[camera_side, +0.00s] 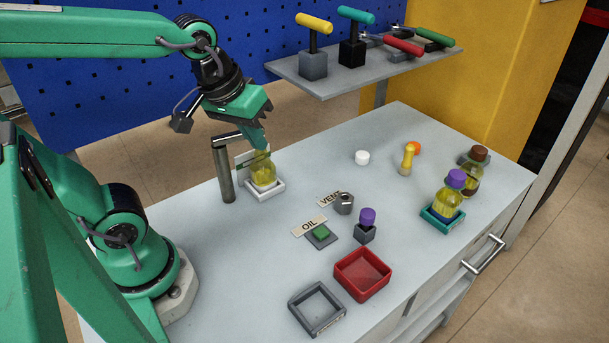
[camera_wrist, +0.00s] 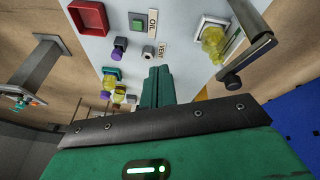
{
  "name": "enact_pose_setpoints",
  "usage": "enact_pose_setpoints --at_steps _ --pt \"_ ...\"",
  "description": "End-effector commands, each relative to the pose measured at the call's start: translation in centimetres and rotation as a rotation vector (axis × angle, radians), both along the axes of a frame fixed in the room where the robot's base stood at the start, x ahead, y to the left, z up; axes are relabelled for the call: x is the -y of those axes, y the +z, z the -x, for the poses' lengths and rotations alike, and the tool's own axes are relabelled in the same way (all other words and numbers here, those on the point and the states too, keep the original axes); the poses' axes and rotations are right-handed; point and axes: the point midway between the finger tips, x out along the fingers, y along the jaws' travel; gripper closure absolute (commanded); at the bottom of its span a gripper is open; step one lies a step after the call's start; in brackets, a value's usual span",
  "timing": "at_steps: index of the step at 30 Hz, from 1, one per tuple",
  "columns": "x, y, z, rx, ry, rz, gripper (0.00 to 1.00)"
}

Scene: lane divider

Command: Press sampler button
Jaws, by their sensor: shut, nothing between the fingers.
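A metal post (camera_side: 224,170) with a side arm stands by a yellow bottle (camera_side: 263,170) in a white square holder (camera_side: 265,192). My gripper (camera_side: 260,143) is shut and empty, pointing down near the top of this bottle in the side view; contact cannot be told. In the wrist view my shut fingers (camera_wrist: 158,73) lie apart from the button, beyond the VENT label.
A VENT label (camera_side: 331,199) with a metal nut-shaped knob (camera_side: 344,203) and a purple-topped grey block (camera_side: 367,217) stand near the button. Red (camera_side: 362,274) and grey (camera_side: 317,307) trays lie in front. A purple-capped bottle (camera_side: 449,198) stands in a teal holder at right.

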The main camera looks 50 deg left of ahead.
Motion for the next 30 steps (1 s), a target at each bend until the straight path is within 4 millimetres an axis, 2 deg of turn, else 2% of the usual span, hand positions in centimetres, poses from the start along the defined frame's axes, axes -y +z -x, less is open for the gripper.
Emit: enact_pose_setpoints --at_steps 17,30 --pt "2.9 -2.5 -5.1 -0.190 0.534 0.165 1.00" --pt "5.6 -5.9 -8.6 -0.304 0.963 0.211 1.00"
